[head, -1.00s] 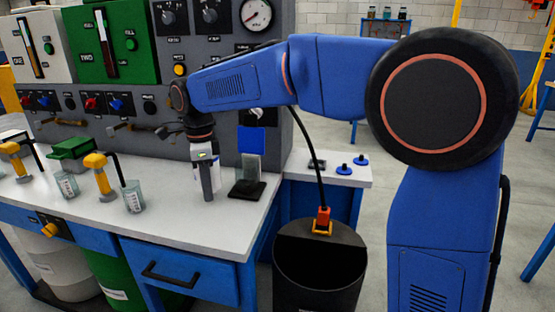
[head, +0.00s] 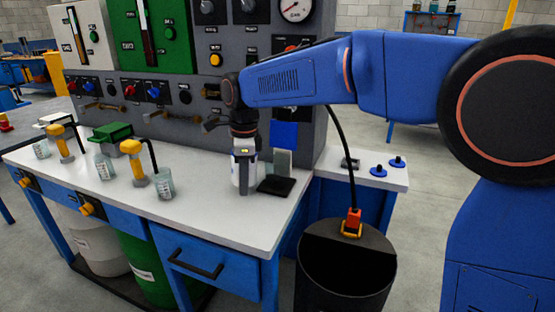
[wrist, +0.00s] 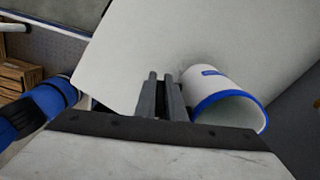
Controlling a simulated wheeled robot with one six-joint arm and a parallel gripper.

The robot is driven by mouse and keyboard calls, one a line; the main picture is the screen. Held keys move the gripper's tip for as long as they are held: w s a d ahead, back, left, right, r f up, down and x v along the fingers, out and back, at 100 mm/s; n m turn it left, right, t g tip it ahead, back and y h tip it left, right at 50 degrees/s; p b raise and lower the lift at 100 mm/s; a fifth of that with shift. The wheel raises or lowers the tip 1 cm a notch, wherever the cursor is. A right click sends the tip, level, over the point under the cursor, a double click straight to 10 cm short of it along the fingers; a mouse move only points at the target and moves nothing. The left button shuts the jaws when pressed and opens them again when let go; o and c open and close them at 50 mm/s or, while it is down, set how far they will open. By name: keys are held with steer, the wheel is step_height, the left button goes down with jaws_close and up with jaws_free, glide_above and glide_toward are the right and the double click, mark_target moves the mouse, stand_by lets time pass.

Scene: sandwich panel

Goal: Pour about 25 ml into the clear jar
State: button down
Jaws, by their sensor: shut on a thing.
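My gripper (head: 245,174) is at the worktop's right part, with its fingers (wrist: 161,94) close together in the wrist view. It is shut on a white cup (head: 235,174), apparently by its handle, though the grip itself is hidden. In the wrist view the cup (wrist: 222,88) has a blue rim and lies to the right of the fingers; its contents cannot be seen. A clear jar (head: 282,162) appears to stand upright on a black pad (head: 276,187), just right of my gripper. Whether the cup touches the worktop is unclear.
Three glass beakers, the nearest one (head: 164,184) among them, stand left along the white worktop (head: 210,215) by yellow-topped taps (head: 132,148). The grey panel (head: 205,120) with levers rises behind. A black bin (head: 345,270) stands below, right of the worktop.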

steer(key=shift+d+r+y, duration=0.2)
steer(key=shift+d+y, duration=0.1)
steer(key=shift+y, duration=0.2)
steer(key=d+r+g+y, duration=0.2)
steer(key=r+y, duration=0.6)
steer(key=y, duration=0.4)
steer(key=shift+w+d, duration=0.3)
steer(key=shift+d, duration=0.25)
steer(key=shift+f+g+y, duration=0.2)
steer(key=shift+g+y, duration=0.1)
steer(key=shift+y, duration=0.6)
steer(key=shift+s+a, duration=0.2)
steer(key=shift+a, duration=0.3)
steer(key=shift+r+y+p, duration=0.1)
steer(key=shift+y+p, duration=0.2)
steer(key=shift+p, duration=0.05)
stand_by(1.1)
